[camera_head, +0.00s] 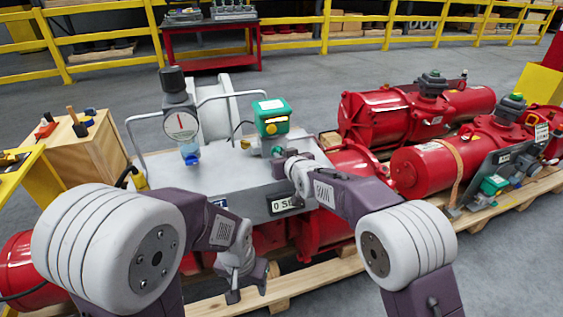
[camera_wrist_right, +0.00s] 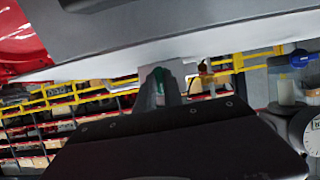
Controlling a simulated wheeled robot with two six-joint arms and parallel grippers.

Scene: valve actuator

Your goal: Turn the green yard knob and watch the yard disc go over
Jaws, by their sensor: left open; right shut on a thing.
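A green box with a yellow display (camera_head: 271,118) stands on the grey plate of the near red actuator in the head view. My right gripper (camera_head: 278,160) is just below it at the plate. In the right wrist view the right gripper (camera_wrist_right: 159,84) is shut on a small green thing (camera_wrist_right: 158,77), seemingly the green yard knob, which is mostly hidden between the fingers. I cannot make out the knob's angle or the yard disc. My left gripper (camera_head: 246,293) is open and empty, low in front of the near actuator above the pallet.
A round gauge (camera_head: 181,127) with a filter bowl and bent grey pipes stand left on the plate (camera_head: 225,168). More red actuators (camera_head: 430,168) lie on pallets to the right. A wooden crate (camera_head: 92,150) is at left. Open floor lies behind.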

